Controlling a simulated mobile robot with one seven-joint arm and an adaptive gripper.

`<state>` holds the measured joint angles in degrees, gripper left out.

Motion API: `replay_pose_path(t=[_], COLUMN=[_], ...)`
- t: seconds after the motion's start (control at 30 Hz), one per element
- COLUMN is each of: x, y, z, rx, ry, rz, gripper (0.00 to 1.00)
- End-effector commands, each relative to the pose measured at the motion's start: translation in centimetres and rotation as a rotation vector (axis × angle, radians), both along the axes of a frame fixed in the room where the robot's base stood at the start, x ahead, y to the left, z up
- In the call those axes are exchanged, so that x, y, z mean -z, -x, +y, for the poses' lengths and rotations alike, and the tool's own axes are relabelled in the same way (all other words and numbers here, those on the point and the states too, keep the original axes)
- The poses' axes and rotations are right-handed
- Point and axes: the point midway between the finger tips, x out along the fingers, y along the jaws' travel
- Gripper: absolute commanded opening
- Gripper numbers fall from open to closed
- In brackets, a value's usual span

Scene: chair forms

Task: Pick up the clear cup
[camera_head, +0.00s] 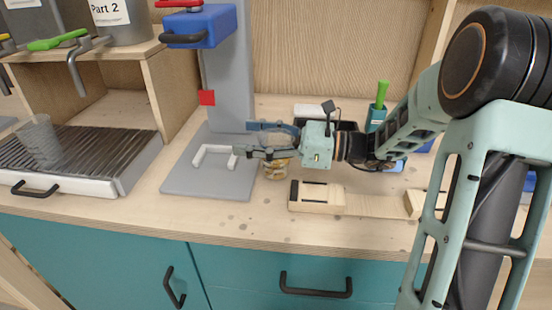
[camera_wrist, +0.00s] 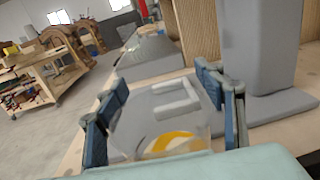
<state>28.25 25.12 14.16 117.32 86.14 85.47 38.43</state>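A clear cup (camera_head: 40,142) stands upright on the slatted drip tray (camera_head: 85,152) at the far left of the head view. My gripper (camera_head: 248,139) is well to its right, over the grey base plate of the press-like stand. A second see-through container with yellow contents (camera_head: 276,169) stands on the counter just below my gripper. It also shows at the bottom of the wrist view (camera_wrist: 172,144), partly cut off.
The grey stand (camera_head: 225,75) with a blue head and black handle rises between my gripper and the drip tray. A white U-shaped handle (camera_head: 213,156) lies on its base. Dispensers with levers hang above the tray. A wooden block (camera_head: 318,196) lies at front right.

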Motion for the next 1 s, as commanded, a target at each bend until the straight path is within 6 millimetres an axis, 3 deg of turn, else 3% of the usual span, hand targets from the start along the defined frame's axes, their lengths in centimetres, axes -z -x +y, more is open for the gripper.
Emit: replay_pose_path(t=[0.03, 0.27, 1.0], x=[-0.01, 0.01, -0.48], y=[0.00, 0.00, -0.01], z=[-0.02, -0.05, -0.08], rx=[0.000, 0.000, 0.001], ry=[0.000, 0.000, 0.001], rz=[0.000, 0.000, -0.003], gripper=[0.57, 0.32, 0.28])
